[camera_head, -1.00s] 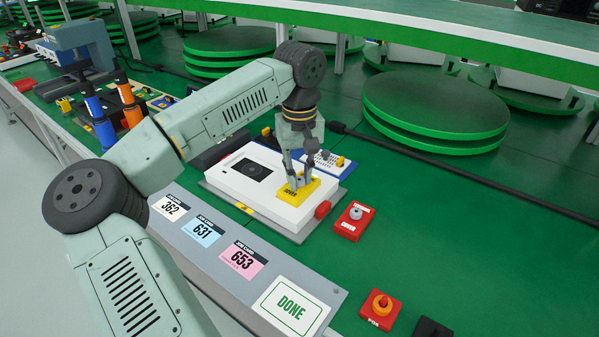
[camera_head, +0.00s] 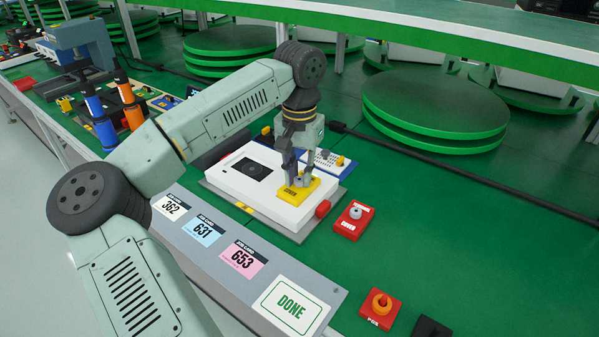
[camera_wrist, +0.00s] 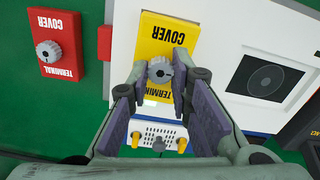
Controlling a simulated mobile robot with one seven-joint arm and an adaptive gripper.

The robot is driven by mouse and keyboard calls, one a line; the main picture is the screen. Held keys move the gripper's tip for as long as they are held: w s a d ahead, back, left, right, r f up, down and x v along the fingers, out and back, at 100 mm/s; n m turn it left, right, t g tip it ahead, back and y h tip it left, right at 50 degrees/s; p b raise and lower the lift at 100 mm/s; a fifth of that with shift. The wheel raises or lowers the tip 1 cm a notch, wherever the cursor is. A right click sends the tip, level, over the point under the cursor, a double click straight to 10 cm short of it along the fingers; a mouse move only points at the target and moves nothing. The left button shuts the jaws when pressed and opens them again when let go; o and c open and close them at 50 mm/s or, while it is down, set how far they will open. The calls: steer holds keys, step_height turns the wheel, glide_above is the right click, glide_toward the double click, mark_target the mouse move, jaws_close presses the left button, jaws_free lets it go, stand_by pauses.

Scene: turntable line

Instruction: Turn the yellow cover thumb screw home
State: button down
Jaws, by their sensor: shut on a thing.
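The yellow terminal cover (camera_head: 305,194) lies on the white turntable unit (camera_head: 250,194), near its right end. Its grey thumb screw (camera_wrist: 160,70) stands in the middle of the cover, between my fingertips in the wrist view. My gripper (camera_head: 296,180) points down over the cover and is shut on the screw knob. The cover and its printed lettering (camera_wrist: 168,35) show beyond the fingers in the wrist view. The screw's thread is hidden, so I cannot tell how deep it sits.
A red terminal cover block (camera_head: 353,220) with a grey knob stands to the right of the unit. A blue-edged terminal board (camera_head: 325,160) lies just behind. A grey ledge with job cards and a DONE card (camera_head: 292,305) runs along the front.

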mark_target(300, 179)
steer(key=shift+w+r, duration=0.1)
steer(key=shift+r, duration=0.15)
steer(key=c, duration=1.8)
jaws_free()
steer(key=o, duration=0.4)
steer(key=shift+f, duration=0.1)
step_height(300, 179, up, 12)
steer(key=shift+d, duration=0.1)
